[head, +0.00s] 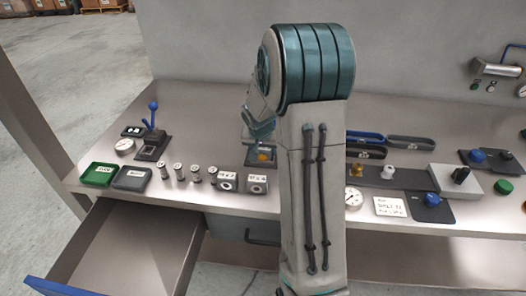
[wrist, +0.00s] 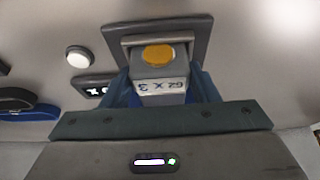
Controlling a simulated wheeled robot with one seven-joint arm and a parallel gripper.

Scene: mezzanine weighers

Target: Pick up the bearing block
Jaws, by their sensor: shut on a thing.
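In the wrist view, a grey block (wrist: 160,72) with an orange round face and a white label sits between the blue fingers of my gripper (wrist: 163,90). I take it for the bearing block. The label appears upside down there. My gripper is shut on the block's sides. A dark square plate or frame (wrist: 198,38) is right behind the block; I cannot tell whether they touch. In the head view, my gripper (head: 262,130) is partly hidden by my arm, and the orange spot of the block (head: 265,153) shows just below it.
Two labelled grey blocks with round holes (head: 226,181) (head: 257,184) stand near the front edge, with several small metal cylinders (head: 178,171) to their left. Green (head: 98,174) and dark (head: 132,178) trays lie further left. A blue-handled lever (head: 153,118) stands behind. An open drawer (head: 130,245) juts out below.

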